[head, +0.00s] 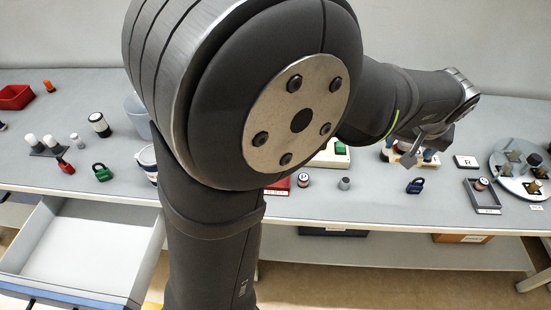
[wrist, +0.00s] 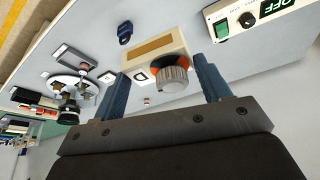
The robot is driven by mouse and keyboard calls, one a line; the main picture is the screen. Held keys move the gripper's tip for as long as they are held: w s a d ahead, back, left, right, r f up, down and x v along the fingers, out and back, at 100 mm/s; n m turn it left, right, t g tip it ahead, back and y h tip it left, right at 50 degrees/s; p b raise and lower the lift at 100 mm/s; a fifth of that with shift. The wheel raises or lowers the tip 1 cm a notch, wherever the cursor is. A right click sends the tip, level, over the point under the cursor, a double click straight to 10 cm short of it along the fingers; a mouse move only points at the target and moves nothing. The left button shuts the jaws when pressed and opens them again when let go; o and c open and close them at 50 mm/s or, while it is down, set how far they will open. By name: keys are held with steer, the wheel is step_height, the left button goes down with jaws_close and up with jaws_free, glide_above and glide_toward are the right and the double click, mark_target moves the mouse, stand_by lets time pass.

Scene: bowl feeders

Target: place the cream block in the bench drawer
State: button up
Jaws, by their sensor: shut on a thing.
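The cream block (wrist: 152,52), with a brown panel on its face, spans the gap between the fingertips of my gripper (wrist: 161,68). A grey ribbed round part and orange patches show at its near side. In the head view the block (head: 390,156) is partly hidden by my gripper (head: 410,155), over the right part of the bench. I cannot tell whether the block touches the bench top. The bench drawer (head: 90,250) stands pulled out at the lower left, with its pale floor bare where I see it.
My arm hides the bench's middle. A blue padlock (head: 415,186), a dark tray (head: 482,196) and a round plate with fixtures (head: 519,184) are on the right.

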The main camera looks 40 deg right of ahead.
steer(key=w+a+n+t+y, duration=0.1)
steer(key=w+a+n, duration=0.3)
steer(key=w, duration=1.1)
steer(key=w+a+n+t, duration=0.15)
steer(key=w+a, duration=0.45)
steer(key=w, duration=1)
steer(key=w+a+n+y, duration=0.2)
steer(key=w+a+n, duration=0.3)
steer(key=w+a, duration=1.45)
steer(key=a+n+y, duration=0.3)
steer(key=a+n, duration=0.5)
steer(key=a, duration=3.9)
steer(key=shift+w+a+n+g, duration=0.15)
steer(key=shift+a+n+g, duration=0.15)
steer(key=shift+n+g, duration=0.05)
steer(key=f, duration=2.3)
steer(key=shift+w+d, duration=0.1)
steer(key=shift+d, duration=0.1)
glide_above(83, 251)
steer(key=s+d, duration=0.1)
steer(key=s, duration=0.1)
steer(key=shift+w+d+f, duration=0.1)
steer(key=shift+w+f, duration=0.05)
steer(key=shift+f, duration=5.2)
